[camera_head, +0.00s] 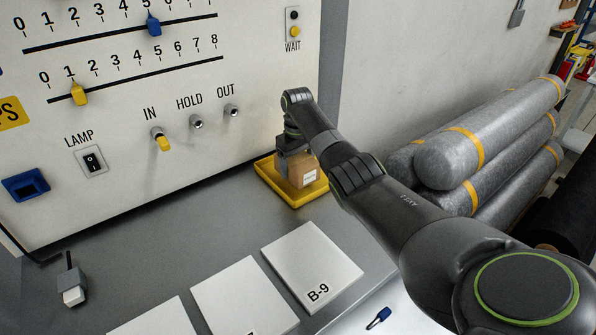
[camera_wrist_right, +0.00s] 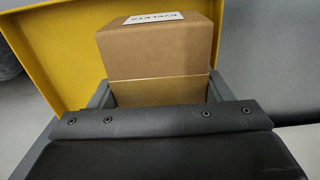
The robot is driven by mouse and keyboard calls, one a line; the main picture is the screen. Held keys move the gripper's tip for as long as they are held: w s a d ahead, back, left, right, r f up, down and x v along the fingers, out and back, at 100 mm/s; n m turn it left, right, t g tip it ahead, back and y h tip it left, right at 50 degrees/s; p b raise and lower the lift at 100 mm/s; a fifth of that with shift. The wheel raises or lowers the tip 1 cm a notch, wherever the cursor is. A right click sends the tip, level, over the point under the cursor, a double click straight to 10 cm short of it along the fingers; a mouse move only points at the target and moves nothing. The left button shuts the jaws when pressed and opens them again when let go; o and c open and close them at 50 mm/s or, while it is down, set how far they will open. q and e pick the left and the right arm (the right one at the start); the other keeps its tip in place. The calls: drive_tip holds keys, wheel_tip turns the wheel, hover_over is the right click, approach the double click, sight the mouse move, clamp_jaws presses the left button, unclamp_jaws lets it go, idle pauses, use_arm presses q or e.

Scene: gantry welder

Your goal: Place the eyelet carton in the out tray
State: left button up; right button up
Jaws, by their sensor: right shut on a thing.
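The eyelet carton (camera_head: 303,170) is a small brown box with a white label. It is at the yellow out tray (camera_head: 294,199), inside the tray's outline, at the back right of the bench. My right gripper (camera_head: 284,158) is shut on it from the left and above. In the right wrist view the carton (camera_wrist_right: 158,55) sits between the jaws (camera_wrist_right: 158,92), with a yellow tray wall (camera_wrist_right: 60,50) behind it. I cannot tell whether the carton's underside touches the tray floor. My left gripper is not in view.
The panel behind holds sliders, a lamp switch (camera_head: 92,161) and IN, HOLD and OUT sockets, with a yellow plug (camera_head: 163,143) at IN. White plates (camera_head: 312,266) lie on the bench in front of the tray. Grey rolls (camera_head: 480,150) are stacked at right.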

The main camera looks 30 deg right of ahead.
sight(297, 159)
wheel_tip(297, 159, down, 3)
drive_tip(key=shift+s+a, duration=0.1)
drive_tip(key=shift+f, duration=0.15)
drive_tip(key=o, duration=1.3)
wheel_tip(297, 159, up, 12)
drive_tip(key=b, duration=0.2)
drive_tip(key=shift+b, duration=0.35)
